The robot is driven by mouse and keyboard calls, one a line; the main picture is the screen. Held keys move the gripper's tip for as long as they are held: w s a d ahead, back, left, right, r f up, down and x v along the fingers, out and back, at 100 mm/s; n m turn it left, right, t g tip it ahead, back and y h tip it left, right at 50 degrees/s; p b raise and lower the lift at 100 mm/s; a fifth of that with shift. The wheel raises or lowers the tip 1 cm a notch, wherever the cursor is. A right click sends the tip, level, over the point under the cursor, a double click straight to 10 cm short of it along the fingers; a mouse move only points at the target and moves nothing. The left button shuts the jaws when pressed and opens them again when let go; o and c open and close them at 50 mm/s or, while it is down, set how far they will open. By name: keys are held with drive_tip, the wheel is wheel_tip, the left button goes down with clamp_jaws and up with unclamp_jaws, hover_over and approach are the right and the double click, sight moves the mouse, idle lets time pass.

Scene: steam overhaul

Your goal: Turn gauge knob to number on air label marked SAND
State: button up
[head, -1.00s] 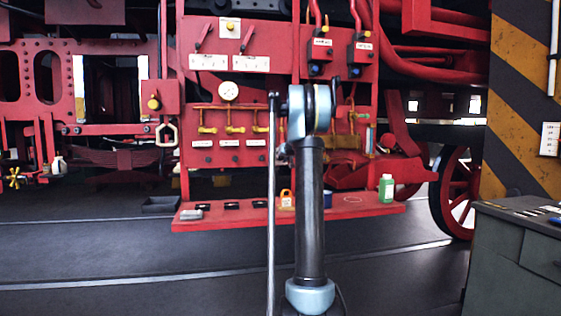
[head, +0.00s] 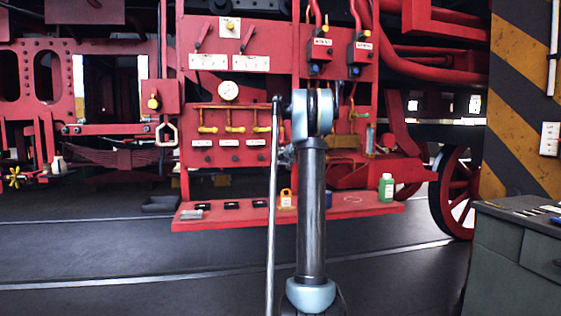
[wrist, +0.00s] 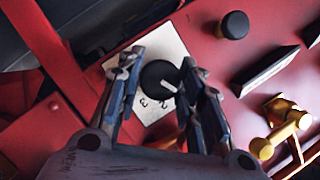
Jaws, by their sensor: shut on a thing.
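The gauge knob (wrist: 158,78) is round and black with a white pointer line, on a white dial plate (wrist: 172,48) in the wrist view. Numerals show below it; a 3 and a 2 seem legible. The pointer is tilted, toward the lower right. My gripper (wrist: 161,72) is shut on the knob, one finger on each side. In the head view my arm hides the knob and most of the gripper. White labels (head: 208,62) sit on the red panel (head: 275,83); their lettering is too small to read, so I cannot tell which is SAND.
A black round knob (wrist: 235,25), a dark flat bar (wrist: 264,72) and a brass valve (wrist: 282,125) are close on the right in the wrist view. A red shelf (head: 330,212) with a green bottle (head: 386,187) juts out below the panel. A grey cabinet (head: 510,262) stands at right.

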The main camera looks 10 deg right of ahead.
drive_tip(key=shift+d+m, duration=0.1)
drive_tip(key=shift+m, duration=0.2)
idle(0.4)
drive_tip(key=o, duration=1.1)
drive_tip(key=shift+c, duration=0.2)
drive_tip(key=v, duration=1.1)
drive_tip(key=shift+s+d+f, duration=0.15)
drive_tip(key=shift+s+d, duration=0.05)
drive_tip(key=shift+s, duration=0.2)
